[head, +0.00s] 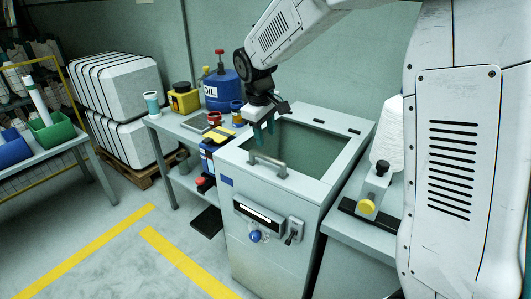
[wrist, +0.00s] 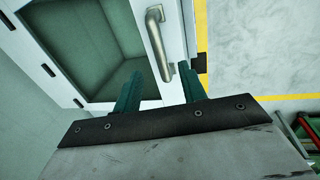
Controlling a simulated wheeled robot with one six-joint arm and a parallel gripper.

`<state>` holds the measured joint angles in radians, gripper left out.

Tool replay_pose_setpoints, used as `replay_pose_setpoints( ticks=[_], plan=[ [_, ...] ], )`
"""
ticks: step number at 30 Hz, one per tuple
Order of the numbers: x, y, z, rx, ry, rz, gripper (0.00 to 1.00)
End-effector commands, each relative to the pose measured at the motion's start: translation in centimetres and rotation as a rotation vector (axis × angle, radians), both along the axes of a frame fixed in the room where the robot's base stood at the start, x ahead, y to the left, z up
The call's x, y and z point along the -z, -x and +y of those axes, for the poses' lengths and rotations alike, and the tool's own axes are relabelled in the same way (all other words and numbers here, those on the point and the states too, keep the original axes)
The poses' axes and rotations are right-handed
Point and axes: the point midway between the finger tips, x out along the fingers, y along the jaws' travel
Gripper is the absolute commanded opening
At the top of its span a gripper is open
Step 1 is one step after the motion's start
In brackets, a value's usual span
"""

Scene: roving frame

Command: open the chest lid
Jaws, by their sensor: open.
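The chest (head: 265,215) is a pale grey cabinet. A metal bar handle (head: 267,163) sits at the lid's front edge. My gripper (head: 264,130) is over the lid's left side, behind and above the handle. In the wrist view, its green fingers (wrist: 161,88) are apart with nothing held. The handle (wrist: 157,42) shows just beyond them, apart from the fingers; the exact gap cannot be told. The lid (wrist: 40,22) fills the upper left.
A bench (head: 178,128) with a blue oil can (head: 222,92) and a yellow container (head: 184,98) stands close on the left. Open floor (head: 130,255) with yellow lines lies front left.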

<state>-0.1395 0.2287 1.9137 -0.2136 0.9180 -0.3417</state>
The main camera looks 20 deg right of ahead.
Motion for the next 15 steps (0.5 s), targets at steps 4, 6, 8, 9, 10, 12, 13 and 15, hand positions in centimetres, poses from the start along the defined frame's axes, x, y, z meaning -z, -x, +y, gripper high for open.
replay_pose_setpoints(
  ticks=[4,6,8,9,10,12,13,15],
  plan=[
    [1.3,-1.2,0.3,-0.024,0.007,0.002,0.41],
    [2.1,-1.4,0.2,-0.026,0.007,0.005,0.41],
    [2.9,-1.4,0.1,-0.026,0.007,0.005,0.41],
    [3.5,-1.4,0.0,-0.025,0.007,0.006,0.41],
    [4.0,-1.5,-0.1,-0.025,0.007,0.006,0.41],
    [5.2,-1.6,-0.3,-0.024,0.007,0.007,0.41],
    [5.7,-1.7,-0.4,-0.023,0.007,0.005,0.41],
    [6.7,-1.8,-0.6,-0.023,0.007,0.005,0.41]
  ],
)
